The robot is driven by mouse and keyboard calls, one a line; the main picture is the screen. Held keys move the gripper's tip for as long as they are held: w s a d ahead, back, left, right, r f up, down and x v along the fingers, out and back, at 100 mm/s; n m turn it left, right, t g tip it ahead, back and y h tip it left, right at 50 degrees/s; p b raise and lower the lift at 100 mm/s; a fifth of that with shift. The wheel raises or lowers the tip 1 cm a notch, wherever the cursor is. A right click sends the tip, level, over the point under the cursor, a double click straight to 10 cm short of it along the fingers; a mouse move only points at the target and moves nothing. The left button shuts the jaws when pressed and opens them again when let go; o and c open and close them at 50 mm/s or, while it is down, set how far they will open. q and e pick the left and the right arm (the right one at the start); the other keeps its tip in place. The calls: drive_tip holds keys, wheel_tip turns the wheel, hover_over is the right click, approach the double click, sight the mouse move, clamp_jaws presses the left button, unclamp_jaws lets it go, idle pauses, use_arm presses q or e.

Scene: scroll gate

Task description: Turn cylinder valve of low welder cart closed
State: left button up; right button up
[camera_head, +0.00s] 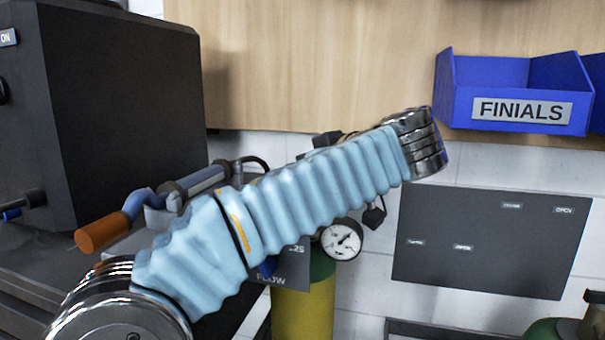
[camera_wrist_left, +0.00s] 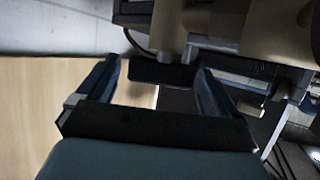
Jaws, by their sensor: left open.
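A gas cylinder (camera_head: 303,305), yellow with a green shoulder, stands in the lower middle of the head view. A round white pressure gauge (camera_head: 342,240) sits above its shoulder. My left arm, in a light blue sleeve, crosses in front and hides most of the cylinder's top; I cannot make out the valve there. My left gripper is out of the head view. In the left wrist view my left gripper (camera_wrist_left: 160,72) is open, its two dark fingers apart. A dark block and a tan part show beyond the fingers; I cannot tell what they are. My right gripper is not in view.
A large dark machine (camera_head: 125,90) stands at the left. A torch with an orange tip (camera_head: 92,234) lies beside it. A blue FINIALS bin (camera_head: 485,85) hangs at the upper right. A grey panel (camera_head: 480,240) is on the tiled wall. Another green cylinder (camera_head: 550,330) shows at lower right.

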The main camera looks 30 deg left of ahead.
use_arm(q)
drive_tip(key=shift+d, duration=0.1)
drive_tip(key=p+v, duration=0.1)
drive_tip(key=v, duration=1.2)
drive_tip(key=shift+s+d+r, duration=0.15)
drive_tip(key=shift+s+d, duration=0.05)
drive_tip(key=shift+d, duration=0.05)
